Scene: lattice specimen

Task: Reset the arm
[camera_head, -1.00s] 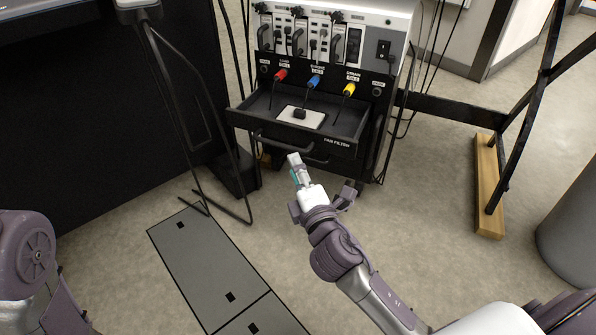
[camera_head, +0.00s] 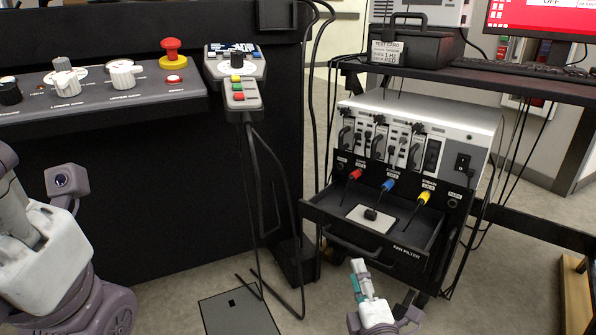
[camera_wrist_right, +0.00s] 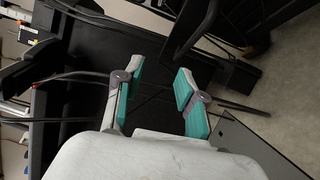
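My right gripper (camera_head: 360,277) shows at the bottom of the head view, in front of and below the open drawer (camera_head: 408,262) of the equipment rack. Its fingers look nearly edge-on there. In the right wrist view the two teal-padded fingers (camera_wrist_right: 158,85) are apart with nothing between them, so it is open and empty. My left arm (camera_head: 60,245) shows at the lower left as white and purple links. Its gripper fingers are not in view.
A rack (camera_head: 412,125) with red, blue and yellow plugs stands beside a black-topped desk (camera_head: 385,68). A control panel (camera_head: 110,92) with a red button is at the left, with a hand controller (camera_head: 240,95) and hanging cables. Some floor is free below.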

